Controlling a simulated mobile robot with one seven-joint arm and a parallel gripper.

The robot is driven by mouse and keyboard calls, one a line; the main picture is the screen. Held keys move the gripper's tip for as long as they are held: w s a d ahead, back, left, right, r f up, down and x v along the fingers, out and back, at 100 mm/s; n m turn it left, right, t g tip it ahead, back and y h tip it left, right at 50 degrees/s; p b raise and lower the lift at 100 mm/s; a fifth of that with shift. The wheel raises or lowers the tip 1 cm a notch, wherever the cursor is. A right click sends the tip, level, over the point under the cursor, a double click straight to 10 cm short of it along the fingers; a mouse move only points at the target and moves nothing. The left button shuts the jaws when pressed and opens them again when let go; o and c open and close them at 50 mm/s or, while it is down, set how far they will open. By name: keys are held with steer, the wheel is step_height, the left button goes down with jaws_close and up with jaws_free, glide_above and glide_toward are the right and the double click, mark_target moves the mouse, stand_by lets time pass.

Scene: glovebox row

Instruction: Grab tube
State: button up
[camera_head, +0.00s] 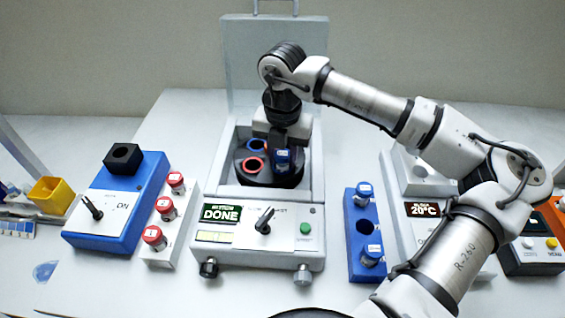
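The centrifuge (213,250) stands in the middle with its lid (247,70) up and its display (221,214) reading DONE. Inside is a dark rotor (243,178) with an empty red-ringed hole and an empty blue-ringed hole on its left side. A blue-capped tube (283,158) shows at the rotor's right side, directly below my gripper (283,147). My gripper points down into the open chamber with its fingers at the tube's cap. The fingers are dark and small here, so I cannot tell whether they grip the cap.
A blue rack (354,237) on the right holds blue-capped tubes at both ends, with an empty middle hole. A white rack (158,247) on the left holds three red-capped tubes. A blue device (144,205) with a black block stands further left. The chamber walls surround my gripper closely.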

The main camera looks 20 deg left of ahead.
steer(key=shift+c, duration=1.2)
steer(key=shift+r, duration=0.1)
